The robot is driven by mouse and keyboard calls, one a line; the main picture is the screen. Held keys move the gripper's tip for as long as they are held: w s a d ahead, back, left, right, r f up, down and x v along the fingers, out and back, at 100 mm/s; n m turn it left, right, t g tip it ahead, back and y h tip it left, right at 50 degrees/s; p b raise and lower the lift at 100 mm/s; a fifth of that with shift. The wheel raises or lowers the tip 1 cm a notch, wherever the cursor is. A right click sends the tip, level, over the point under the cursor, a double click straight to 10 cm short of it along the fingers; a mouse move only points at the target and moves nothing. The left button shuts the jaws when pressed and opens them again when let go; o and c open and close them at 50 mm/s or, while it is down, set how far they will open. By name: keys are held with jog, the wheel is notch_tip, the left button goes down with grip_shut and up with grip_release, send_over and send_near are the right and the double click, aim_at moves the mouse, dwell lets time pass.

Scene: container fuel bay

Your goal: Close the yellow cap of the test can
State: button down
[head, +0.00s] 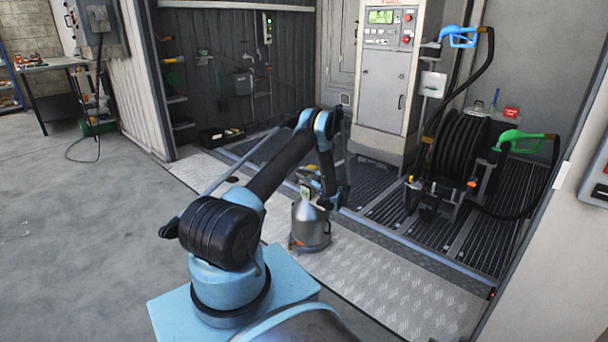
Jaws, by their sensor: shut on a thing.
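The test can (311,228) is a silver metal can with a narrowing top. It stands upright on the tread-plate floor in front of the bay's grating. My gripper (328,198) reaches down to the can's top from above, at its right side. It is shut on a part at the top of the can, but its fingertips are small and dark here. A small pale tag or display (306,191) shows just above the can's top.
A grey fuel dispenser (384,90) stands behind. A black hose reel (458,150) with a green nozzle (524,136) is at the right, and a blue nozzle (459,36) hangs above. The concrete floor at left is clear.

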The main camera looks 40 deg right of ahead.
jog(key=shift+s+f, duration=0.1)
jog(key=shift+f, duration=0.25)
jog(key=c, duration=1.7)
grip_release()
jog(key=shift+f, duration=0.15)
jog(key=shift+d, duration=0.15)
jog(key=shift+s+d+f, duration=0.1)
jog(key=shift+s, duration=0.3)
jog(key=o, duration=0.5)
jog(key=s, duration=0.3)
jog(key=s+d, duration=0.1)
jog(key=s, duration=0.6)
jog(key=shift+d+r, duration=0.25)
jog(key=shift+r, duration=0.05)
jog(key=shift+o, duration=1.2)
jog(key=shift+s+d, duration=0.1)
jog(key=shift+s, duration=0.35)
